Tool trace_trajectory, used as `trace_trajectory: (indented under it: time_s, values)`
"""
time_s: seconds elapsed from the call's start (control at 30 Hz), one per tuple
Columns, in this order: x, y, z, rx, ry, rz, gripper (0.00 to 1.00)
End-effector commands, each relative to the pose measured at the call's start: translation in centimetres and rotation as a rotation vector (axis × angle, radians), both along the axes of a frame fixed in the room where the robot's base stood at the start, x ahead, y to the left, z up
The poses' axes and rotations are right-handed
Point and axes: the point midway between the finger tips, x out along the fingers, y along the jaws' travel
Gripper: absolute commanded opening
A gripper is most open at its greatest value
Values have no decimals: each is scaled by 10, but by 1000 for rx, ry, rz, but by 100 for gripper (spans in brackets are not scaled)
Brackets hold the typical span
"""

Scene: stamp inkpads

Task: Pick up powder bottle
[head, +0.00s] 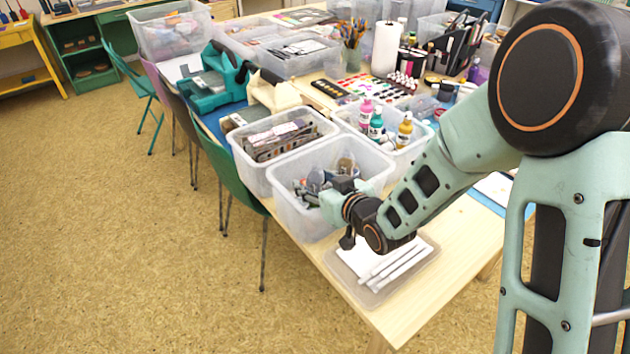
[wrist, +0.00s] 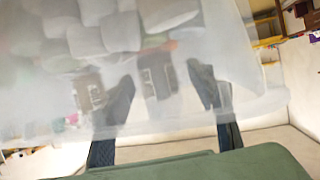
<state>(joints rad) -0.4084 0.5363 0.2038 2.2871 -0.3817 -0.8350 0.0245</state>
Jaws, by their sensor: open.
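No bottle is clearly marked as the powder bottle. A pink bottle (head: 365,109), a teal bottle (head: 376,126) and an orange-yellow bottle (head: 405,130) stand in the clear bin behind my arm. My gripper (wrist: 162,85) is open, with its two dark fingers apart in the wrist view. Cloudy translucent plastic covers much of that view, and pale rounded shapes (wrist: 120,30) show blurred through it. In the head view my gripper is at the front clear bin (head: 298,222), among grey and dark items. Its fingertips are hard to make out there. I see nothing held.
Another clear bin (head: 257,178) with packed boxes stands behind the front one. A shallow tray (head: 410,272) with white sheets and rolls lies below my arm. The table's front corner (head: 398,325) is bare. A green chair (head: 230,170) stands at the left edge.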

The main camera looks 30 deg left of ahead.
Motion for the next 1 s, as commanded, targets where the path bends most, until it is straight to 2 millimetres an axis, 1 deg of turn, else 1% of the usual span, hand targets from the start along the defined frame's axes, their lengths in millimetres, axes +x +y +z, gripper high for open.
trace_trajectory:
  time_s: [0.03, 0.07, 0.47, 0.77, 1.0]
  values:
    - [0, 0, 0, 0, 0, 0, 50]
    - [0, 0, 0, 0, 0, 0, 48]
    - [0, 0, 0, 1, -1, 0, 4]
    - [0, 0, 2, 2, -1, 0, 4]
    - [4, 5, 12, 4, -2, -1, 4]
